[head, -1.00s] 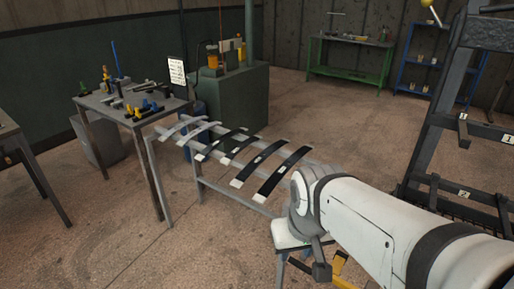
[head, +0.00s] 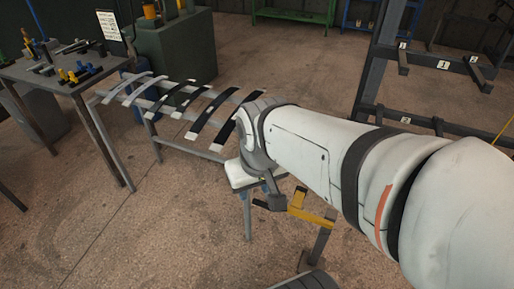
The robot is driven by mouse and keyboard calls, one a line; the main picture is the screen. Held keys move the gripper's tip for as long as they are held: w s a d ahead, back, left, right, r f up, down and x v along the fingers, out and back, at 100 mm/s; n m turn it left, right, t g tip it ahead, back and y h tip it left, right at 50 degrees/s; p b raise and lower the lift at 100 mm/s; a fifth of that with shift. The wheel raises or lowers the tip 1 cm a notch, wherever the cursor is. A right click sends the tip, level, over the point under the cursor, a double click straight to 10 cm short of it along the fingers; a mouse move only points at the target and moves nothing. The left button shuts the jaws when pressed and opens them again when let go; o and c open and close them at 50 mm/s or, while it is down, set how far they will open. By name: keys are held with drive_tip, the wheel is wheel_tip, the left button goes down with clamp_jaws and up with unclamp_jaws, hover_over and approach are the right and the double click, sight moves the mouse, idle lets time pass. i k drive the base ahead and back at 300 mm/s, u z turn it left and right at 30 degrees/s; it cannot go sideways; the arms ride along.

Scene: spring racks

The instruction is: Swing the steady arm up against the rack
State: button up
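The dark metal rack (head: 374,85) stands at the right in the head view, with short pegs and small numbered labels. Its top is cut off by the frame. I cannot pick out the steady arm for certain. A thin yellow rod (head: 505,127) shows at the right edge, in front of the rack's lower part, mostly out of frame. My own white arm crosses the view from the right to the middle. Its far joint lies in front of the spring stand.
A low grey stand (head: 150,125) holds several black and grey leaf springs. A tool table (head: 50,75) is at the left, a green cabinet (head: 180,50) behind. A yellow bracket on a post (head: 312,214) stands below my arm. The floor at front left is clear.

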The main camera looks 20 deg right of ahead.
sight(300, 194)
drive_tip(key=z, duration=0.05)
drive_tip(key=k, duration=1.25)
drive_tip(key=u, duration=0.4)
drive_tip(key=i, duration=1.7)
drive_tip(key=z, duration=0.2)
